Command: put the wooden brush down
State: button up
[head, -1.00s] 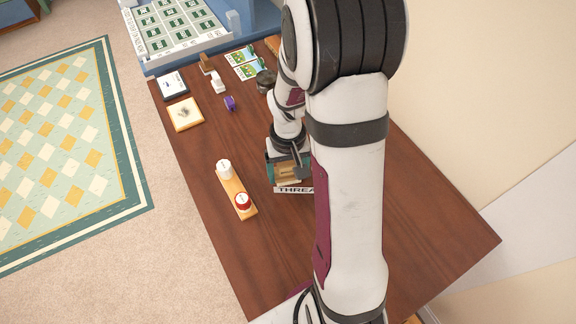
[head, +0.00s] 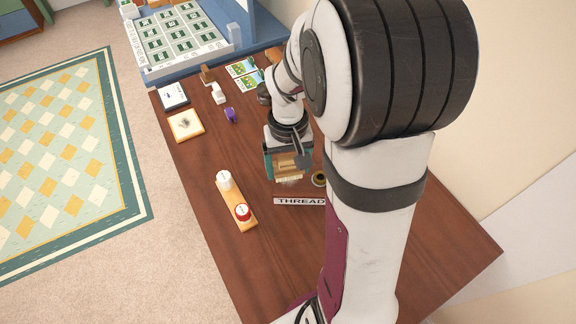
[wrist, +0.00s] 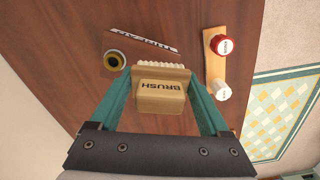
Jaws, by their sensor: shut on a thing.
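The wooden brush (wrist: 162,103) is a pale block labelled BRUSH with a row of cream bristles along its far edge in the wrist view. My gripper (wrist: 160,82) is shut on it, one teal finger on each side. In the head view my gripper (head: 288,160) and the brush (head: 289,179) are over the brown table (head: 380,215), just behind the THREAD sign (head: 298,201). I cannot tell whether the brush touches the table.
A dark round item with a yellowish rim (head: 319,179) stands right beside my gripper. A purple item (head: 230,115), a wooden tile (head: 185,125) and cards (head: 244,74) lie farther back. The table's front left is bare.

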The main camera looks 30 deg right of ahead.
dwell(0.4)
jog(key=s+d+f+m, duration=0.1)
jog(key=s+d+m, duration=0.2)
jog(key=s+d, duration=0.7)
jog(key=s+d+f+m, duration=0.1)
jog(key=s+d+m, duration=0.1)
jog(key=s+d, duration=0.75)
jog(key=w+a+f, duration=0.1)
jog(key=w+f, duration=0.1)
jog(key=w+a+f, duration=0.1)
jog(key=w+f, duration=0.1)
jog(key=w, duration=0.1)
jog(key=w+a+f, duration=0.1)
jog(key=w+f, duration=0.1)
jog(key=shift+w+a+f, duration=0.15)
jog(key=shift+w+f, duration=0.2)
jog(key=f, duration=0.4)
jog(key=shift+w, duration=0.35)
jog(key=shift+f, duration=0.2)
jog(key=shift+f, duration=0.3)
